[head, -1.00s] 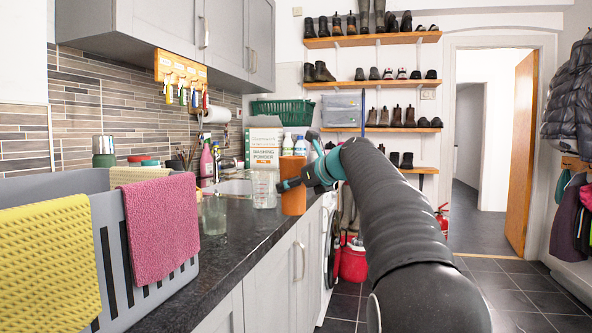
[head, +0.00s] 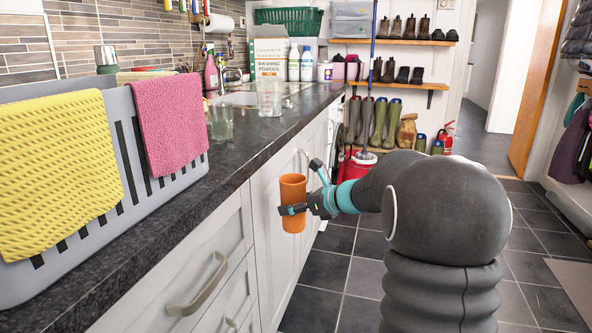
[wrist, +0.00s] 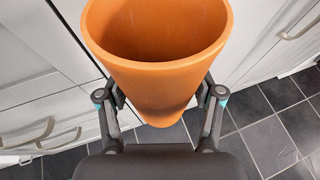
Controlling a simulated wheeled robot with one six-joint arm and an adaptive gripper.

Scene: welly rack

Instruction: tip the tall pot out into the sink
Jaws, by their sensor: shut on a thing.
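The tall orange pot (head: 293,203) is upright and off the floor in the head view, beside the cupboard fronts and below the worktop edge. My gripper (head: 303,204) is shut around its sides. The pot also fills the upper middle of the wrist view (wrist: 158,85), its wide mouth facing up, with a finger on each side. The inside I see is plain orange; I cannot tell whether anything lies at the bottom. The sink (head: 240,98) is set in the worktop further back, seen at a low angle, so its bowl is mostly hidden.
The dark worktop (head: 190,205) has its front edge left of the pot. A clear jug (head: 269,98) and a glass (head: 220,123) stand on it near the sink. A grey rack (head: 75,240) with yellow and pink cloths is at near left. Tiled floor (head: 335,285) lies open below.

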